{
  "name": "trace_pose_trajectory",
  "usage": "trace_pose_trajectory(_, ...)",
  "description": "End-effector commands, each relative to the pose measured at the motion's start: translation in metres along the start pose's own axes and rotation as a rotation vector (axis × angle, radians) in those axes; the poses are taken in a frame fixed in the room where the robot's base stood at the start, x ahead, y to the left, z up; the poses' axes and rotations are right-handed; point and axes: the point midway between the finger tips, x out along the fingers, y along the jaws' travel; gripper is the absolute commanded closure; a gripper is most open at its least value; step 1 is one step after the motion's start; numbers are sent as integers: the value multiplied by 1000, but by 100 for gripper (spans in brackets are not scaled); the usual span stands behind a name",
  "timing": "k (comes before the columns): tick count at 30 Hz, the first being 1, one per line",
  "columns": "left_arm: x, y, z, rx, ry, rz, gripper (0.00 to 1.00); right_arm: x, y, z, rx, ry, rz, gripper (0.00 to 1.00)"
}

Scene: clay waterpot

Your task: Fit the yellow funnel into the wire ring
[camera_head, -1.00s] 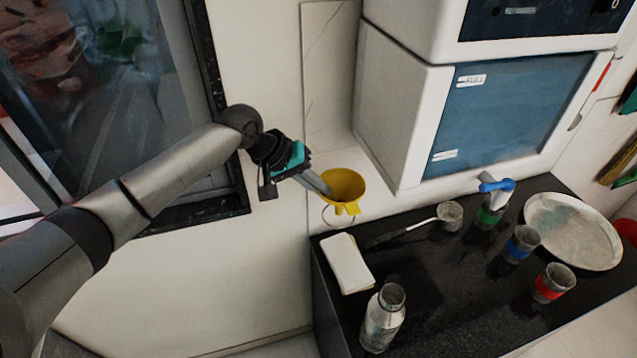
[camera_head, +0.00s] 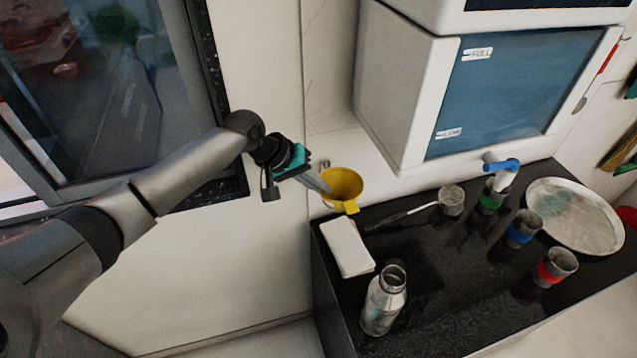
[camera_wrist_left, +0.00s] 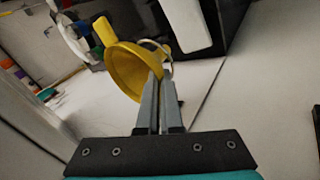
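The yellow funnel (camera_head: 341,187) is at the wall, just left of the dark counter's back corner. My left gripper (camera_head: 324,187) is at its left rim. In the left wrist view the fingers (camera_wrist_left: 154,80) are close together, with the rim of the funnel (camera_wrist_left: 128,70) between their tips. The wire ring (camera_wrist_left: 163,50) shows as a thin pale arc close beside the funnel. In the head view the funnel hides nearly all of the ring, and I cannot tell whether the funnel sits fully inside it. My right gripper is not in view.
The dark counter (camera_head: 430,255) holds a white block (camera_head: 346,247), a metal bottle (camera_head: 383,301), a ladle (camera_head: 451,199), banded cups (camera_head: 521,229) and a round plate (camera_head: 574,215). A white tank (camera_head: 395,100) with a blue-handled tap (camera_head: 502,165) stands behind. A window frame is left.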

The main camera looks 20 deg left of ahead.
Motion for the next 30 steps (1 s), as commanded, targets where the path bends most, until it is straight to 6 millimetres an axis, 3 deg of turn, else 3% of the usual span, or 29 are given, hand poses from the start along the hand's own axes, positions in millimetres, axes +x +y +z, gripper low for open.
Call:
trace_pose_trajectory(2, 0, 0, 0, 0, 0, 1, 100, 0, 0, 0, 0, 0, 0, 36)
trace_pose_trajectory(12, 0, 0, 0, 0, 0, 1, 63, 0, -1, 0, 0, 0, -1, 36)
trace_pose_trajectory(23, -7, 0, 0, 1, 1, 1, 63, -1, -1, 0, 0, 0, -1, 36)
trace_pose_trajectory(30, -52, -1, -1, 2, 3, -2, 63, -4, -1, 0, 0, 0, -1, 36)
